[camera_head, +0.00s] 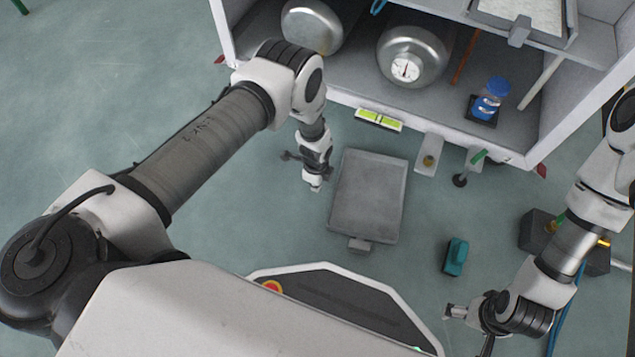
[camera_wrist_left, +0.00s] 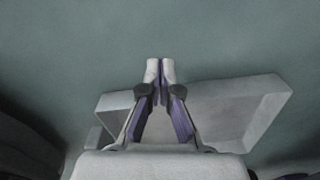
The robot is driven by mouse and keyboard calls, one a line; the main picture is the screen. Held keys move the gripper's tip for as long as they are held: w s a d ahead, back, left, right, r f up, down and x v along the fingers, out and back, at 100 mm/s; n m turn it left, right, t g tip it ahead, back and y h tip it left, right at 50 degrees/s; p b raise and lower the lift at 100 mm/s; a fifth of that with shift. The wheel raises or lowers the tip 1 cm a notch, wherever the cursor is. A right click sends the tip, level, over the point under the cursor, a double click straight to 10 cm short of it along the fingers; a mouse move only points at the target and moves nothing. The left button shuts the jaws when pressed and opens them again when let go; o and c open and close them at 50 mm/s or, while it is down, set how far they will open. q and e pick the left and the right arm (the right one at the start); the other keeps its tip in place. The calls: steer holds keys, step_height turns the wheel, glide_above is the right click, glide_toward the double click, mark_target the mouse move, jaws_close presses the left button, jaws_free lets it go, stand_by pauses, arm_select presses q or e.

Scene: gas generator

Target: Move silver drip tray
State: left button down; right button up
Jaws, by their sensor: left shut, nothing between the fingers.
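The silver drip tray (camera_head: 368,190) is a shallow grey rectangular tray lying flat on the floor, with a small tab at its near edge. My left gripper (camera_head: 315,186) points down just left of the tray, apart from it in the head view. In the left wrist view the shut, empty fingertips (camera_wrist_left: 160,68) show in front of the tray (camera_wrist_left: 262,103), whose middle is partly hidden by the gripper. My right gripper (camera_head: 462,312) is at the lower right, away from the tray; its jaw state is unclear.
Behind the tray stands a white-framed cabinet (camera_head: 450,143) holding silver tanks (camera_head: 413,55). A green level (camera_head: 379,119) sits at its front edge. A teal object (camera_head: 455,256) lies right of the tray and a dark box (camera_head: 540,229) further right. Floor at left is clear.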

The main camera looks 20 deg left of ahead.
arm_select(q)
step_height(320, 180, up, 8)
steer(key=p, duration=0.3)
steer(key=shift+s+d, duration=0.2)
